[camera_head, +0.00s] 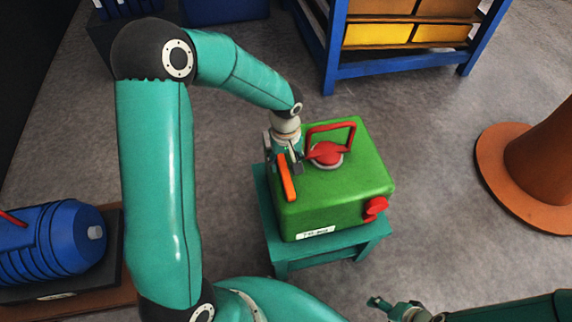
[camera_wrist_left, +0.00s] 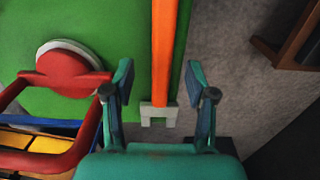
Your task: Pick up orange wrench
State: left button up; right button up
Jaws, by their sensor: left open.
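The orange wrench (camera_head: 287,180) lies along the left edge of the top of a green box (camera_head: 340,190). In the left wrist view the wrench (camera_wrist_left: 164,50) runs away from me, with its grey open-jaw end (camera_wrist_left: 158,113) nearest. My left gripper (camera_head: 291,165) is at the far end of the wrench in the head view. In the wrist view its two fingers (camera_wrist_left: 163,85) stand open on either side of the wrench, with gaps, and I see no contact. My right gripper (camera_head: 385,305) is at the bottom edge, small, its jaws unclear.
A red handle and cap (camera_head: 328,152) stand on the box beside the left gripper. The box sits on a small teal stool (camera_head: 350,246). A blue rack (camera_head: 400,62) stands behind, a blue motor (camera_head: 55,245) at left, and an orange-brown flanged casting (camera_head: 510,175) at right. Floor between is clear.

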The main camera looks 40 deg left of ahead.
aim_at(285, 172)
pick_arm(q)
notch_tip(285, 172, down, 4)
jog(key=shift+s+f, duration=0.15)
grip_shut()
dwell(0.3)
